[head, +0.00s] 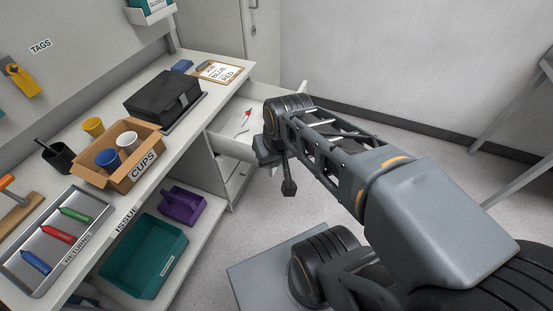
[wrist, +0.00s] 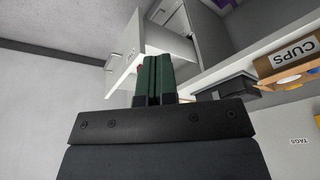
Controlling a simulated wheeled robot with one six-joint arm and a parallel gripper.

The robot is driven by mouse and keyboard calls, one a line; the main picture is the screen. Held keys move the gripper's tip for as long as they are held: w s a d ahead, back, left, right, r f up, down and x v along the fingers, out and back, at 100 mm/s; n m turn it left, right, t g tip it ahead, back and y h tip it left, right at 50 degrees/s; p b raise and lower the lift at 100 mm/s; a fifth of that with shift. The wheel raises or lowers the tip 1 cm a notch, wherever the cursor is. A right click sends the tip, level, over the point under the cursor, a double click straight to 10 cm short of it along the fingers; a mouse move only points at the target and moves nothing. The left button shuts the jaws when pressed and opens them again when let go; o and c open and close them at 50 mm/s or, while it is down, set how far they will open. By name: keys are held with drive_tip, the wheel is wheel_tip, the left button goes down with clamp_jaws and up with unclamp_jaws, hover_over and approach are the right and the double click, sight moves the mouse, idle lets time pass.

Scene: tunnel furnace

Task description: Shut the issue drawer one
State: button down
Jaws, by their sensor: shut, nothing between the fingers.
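The open drawer (head: 232,146) sticks out from under the counter's far end, at the top of its stack. A small red and white item (head: 247,114) lies inside. My wrist hides part of the drawer's front. In the wrist view, which looks tilted, the drawer's white front (wrist: 124,66) with its handle stands beyond my fingers. My gripper (wrist: 157,62) is shut and empty, its dark green fingers together and overlapping the drawer in the picture. I cannot tell whether they touch it. In the head view my gripper (head: 289,187) points down, just right of the drawers.
The counter carries a cups box (head: 122,181), a black case (head: 163,97), a clipboard (head: 219,72) and a returns tray (head: 31,291). A teal bin (head: 144,255) and purple scoop (head: 182,205) sit on the shelf below.

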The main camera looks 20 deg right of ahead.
drive_tip(key=w+d+f+m+t+y+b, duration=0.2)
drive_tip(key=w+d+f+m+y+b, duration=0.3)
drive_tip(key=d+f+b, duration=0.55)
drive_tip(key=w+d+f+m+t+y+b, duration=0.1)
drive_tip(key=w+d+f+m+b, duration=0.4)
drive_tip(key=d+f+b, duration=0.55)
drive_tip(key=w+a+f+n+b, duration=0.1)
drive_tip(key=w+a+f, duration=0.6)
drive_tip(key=w+a, duration=0.1)
drive_tip(key=shift+w+a+f, duration=0.25)
drive_tip(key=shift+w+a, duration=0.1)
drive_tip(key=shift+w, duration=0.35)
